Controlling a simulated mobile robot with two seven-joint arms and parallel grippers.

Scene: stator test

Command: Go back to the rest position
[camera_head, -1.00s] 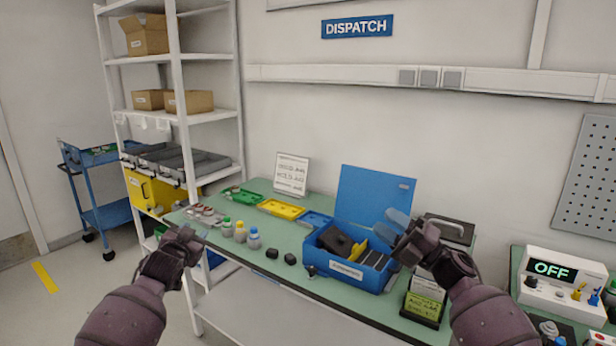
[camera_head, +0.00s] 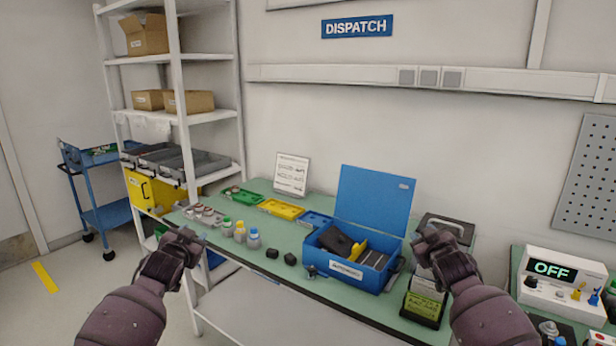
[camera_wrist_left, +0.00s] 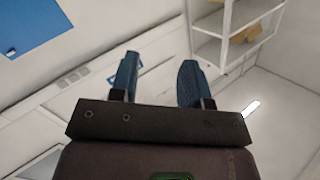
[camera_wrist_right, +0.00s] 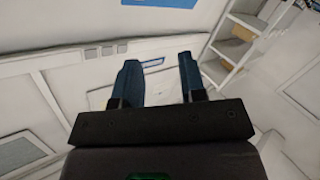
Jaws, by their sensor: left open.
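My left gripper (camera_head: 196,238) is raised in front of the table's left end. In the left wrist view its blue fingers (camera_wrist_left: 157,78) stand apart with nothing between them. My right gripper (camera_head: 422,236) is raised just right of the blue box (camera_head: 345,274), whose lid (camera_head: 374,205) stands open. In the right wrist view its blue fingers (camera_wrist_right: 159,78) are also apart and empty. The box holds a black item (camera_head: 337,243), a yellow item (camera_head: 358,250) and several dark flat pieces.
The green table (camera_head: 300,240) carries bottles (camera_head: 240,232), a yellow tray (camera_head: 282,208), a white sign (camera_head: 292,174) and a dark case (camera_head: 450,228). A white shelf rack (camera_head: 186,120) stands at left. A tester reading OFF (camera_head: 553,272) is at right.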

